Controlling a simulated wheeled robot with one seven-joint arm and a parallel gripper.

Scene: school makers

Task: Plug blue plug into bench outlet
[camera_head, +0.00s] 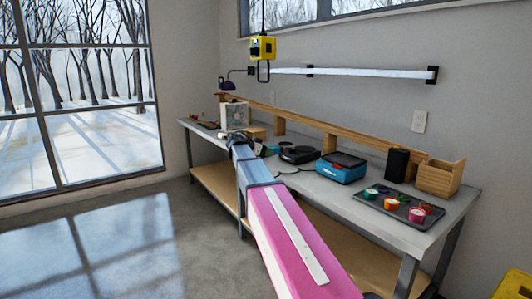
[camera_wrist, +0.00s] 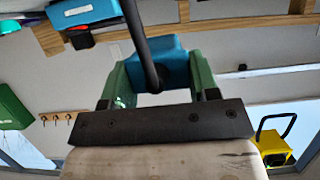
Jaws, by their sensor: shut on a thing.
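In the wrist view my gripper (camera_wrist: 161,82) has its two green fingers closed on the sides of a blue plug (camera_wrist: 165,58). A thick black cable (camera_wrist: 134,22) runs in front of the plug. The plug's prongs do not show. In the head view my arm reaches over the bench and hides the plug; the fingers cannot be made out there. A pale outlet plate (camera_head: 419,121) is on the wall above the bench's right part. A smaller pale plate (camera_head: 272,98) is farther left. I cannot tell whether either is the bench outlet.
The grey bench (camera_head: 387,229) carries a blue device (camera_head: 341,167), a black speaker-like box (camera_head: 397,165), a wooden box (camera_head: 439,177) and a tray (camera_head: 371,206) of coloured cups. A wooden rail (camera_head: 306,129) runs along the back. A yellow box (camera_head: 262,47) hangs above.

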